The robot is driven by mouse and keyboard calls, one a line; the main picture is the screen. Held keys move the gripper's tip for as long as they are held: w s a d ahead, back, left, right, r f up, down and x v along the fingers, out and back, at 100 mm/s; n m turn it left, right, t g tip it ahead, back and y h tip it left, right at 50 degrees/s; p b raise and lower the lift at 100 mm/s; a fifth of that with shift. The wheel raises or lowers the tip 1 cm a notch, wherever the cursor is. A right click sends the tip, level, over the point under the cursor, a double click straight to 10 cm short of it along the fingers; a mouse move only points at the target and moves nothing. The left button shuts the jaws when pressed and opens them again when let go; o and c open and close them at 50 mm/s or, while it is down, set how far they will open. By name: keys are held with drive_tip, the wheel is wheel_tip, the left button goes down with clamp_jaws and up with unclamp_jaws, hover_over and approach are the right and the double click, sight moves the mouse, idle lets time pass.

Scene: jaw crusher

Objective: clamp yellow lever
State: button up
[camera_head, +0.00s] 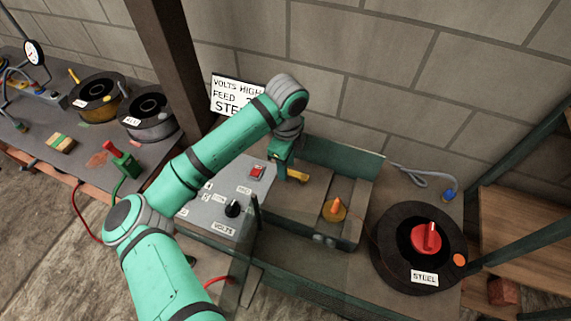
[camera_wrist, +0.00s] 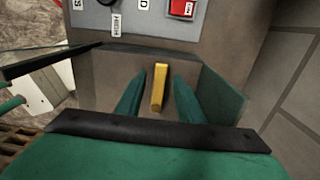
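The yellow lever (camera_wrist: 159,87) is a short yellow bar that stands out from the grey-brown machine housing. In the wrist view it lies between the two green fingers of my gripper (camera_wrist: 158,95), with a gap visible on each side. In the head view the yellow lever (camera_head: 297,176) shows just right of my gripper (camera_head: 283,172), partly hidden by it. The gripper points down at the machine and its fingers are apart. I cannot tell from the head view how deep the lever sits between them.
A grey control panel (camera_head: 222,200) with a red switch (camera_head: 257,171) and black knob (camera_head: 233,209) is left of the lever. An orange knob (camera_head: 336,207) and a black reel labelled STEEL (camera_head: 393,259) are right. A green plate (camera_head: 340,159) stands behind.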

drive_tip(key=shift+r, duration=0.15)
wheel_tip(320, 180, up, 11)
drive_tip(key=shift+f, duration=0.2)
idle(0.3)
idle(0.4)
